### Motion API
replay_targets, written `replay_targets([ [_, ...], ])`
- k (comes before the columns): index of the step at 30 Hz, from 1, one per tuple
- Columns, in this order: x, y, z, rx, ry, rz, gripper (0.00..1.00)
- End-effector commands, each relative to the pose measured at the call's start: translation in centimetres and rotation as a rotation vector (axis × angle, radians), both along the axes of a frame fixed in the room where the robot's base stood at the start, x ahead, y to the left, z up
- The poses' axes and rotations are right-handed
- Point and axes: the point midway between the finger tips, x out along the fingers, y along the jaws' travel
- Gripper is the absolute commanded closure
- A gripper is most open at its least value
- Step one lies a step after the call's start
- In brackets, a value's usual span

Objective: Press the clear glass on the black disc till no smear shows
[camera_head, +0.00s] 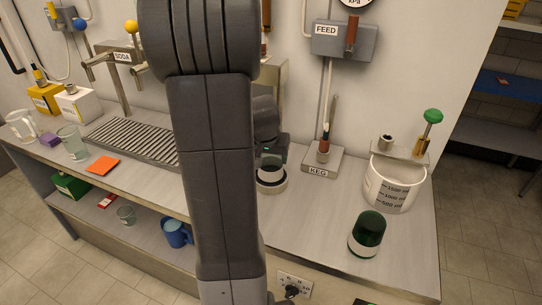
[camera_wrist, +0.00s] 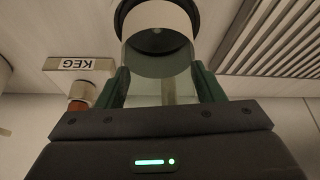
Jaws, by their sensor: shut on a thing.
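My gripper (camera_wrist: 160,88) is shut on a clear glass (camera_wrist: 150,62), with one green finger on each side of it. In the head view the clear glass (camera_head: 271,164) shows just below my wrist, over a round black disc (camera_head: 271,188) with a pale base on the counter. In the wrist view the black disc (camera_wrist: 196,12) shows as a dark ring around the far end of the glass. The glass appears to be on or just above the disc; I cannot tell whether they touch. No smear can be made out. My arm hides part of the counter.
The KEG tap (camera_head: 322,160) stands close to the right of the disc. A slatted drip tray (camera_head: 132,142), orange cloth (camera_head: 102,165) and another clear glass (camera_head: 73,146) are left. Bare counter lies in front of KEG.

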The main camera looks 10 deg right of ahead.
Motion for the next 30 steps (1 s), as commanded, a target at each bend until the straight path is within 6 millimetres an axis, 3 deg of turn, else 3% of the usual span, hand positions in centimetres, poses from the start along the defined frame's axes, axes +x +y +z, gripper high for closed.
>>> replay_targets([
  [13, 0.00, 0.00, -0.71, 0.000, 0.000, 0.000, 0.66],
  [14, 0.01, 0.00, -0.65, 0.000, 0.000, 0.000, 0.35],
  [17, 0.00, 0.00, -0.64, 0.000, 0.000, 0.000, 0.15],
  [30, -0.27, 0.14, 0.16, 0.000, -0.001, 0.000, 0.13],
])
